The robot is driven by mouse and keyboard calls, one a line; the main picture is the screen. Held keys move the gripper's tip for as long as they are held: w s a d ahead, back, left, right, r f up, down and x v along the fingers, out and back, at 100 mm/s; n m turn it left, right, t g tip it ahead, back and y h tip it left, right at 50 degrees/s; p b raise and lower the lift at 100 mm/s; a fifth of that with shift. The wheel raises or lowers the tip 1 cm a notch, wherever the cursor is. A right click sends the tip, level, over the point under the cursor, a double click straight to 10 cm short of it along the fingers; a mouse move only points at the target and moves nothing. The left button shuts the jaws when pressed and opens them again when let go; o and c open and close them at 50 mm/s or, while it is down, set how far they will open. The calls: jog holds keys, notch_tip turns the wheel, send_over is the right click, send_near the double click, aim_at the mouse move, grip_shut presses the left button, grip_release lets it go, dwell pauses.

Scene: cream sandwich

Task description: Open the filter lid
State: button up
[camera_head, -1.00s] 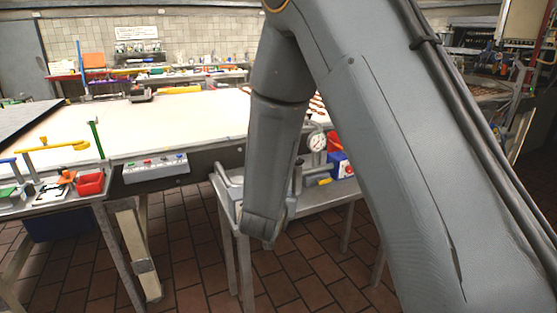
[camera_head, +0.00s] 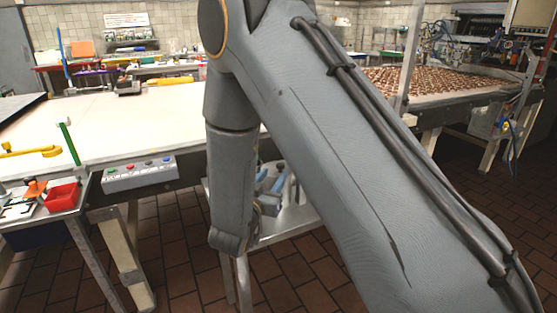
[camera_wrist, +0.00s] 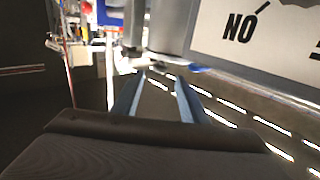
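My gripper (camera_wrist: 160,78) shows in the wrist view as two blue-grey fingers, apart, with nothing between them. In the head view the gripper (camera_head: 271,180) is partly hidden behind my arm, above the small metal table (camera_head: 300,218). A grey cylinder (camera_wrist: 172,25) stands just beyond the fingertips in the wrist view. It may be part of the filter, but I cannot tell. I cannot make out the filter lid in either view. My arm covers much of the small table in the head view.
A sign lettered "NÓ" (camera_wrist: 238,28) is at the right of the wrist view. A white worktable (camera_head: 120,130) with a button panel (camera_head: 140,174) lies left. A red tray (camera_head: 62,197) is on the left side bench. A conveyor with brown pieces (camera_head: 450,84) is at right.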

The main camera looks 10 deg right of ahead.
aim_at(279, 167)
jog(key=shift+p+x, duration=0.9)
jog(key=shift+x, duration=3)
grip_shut()
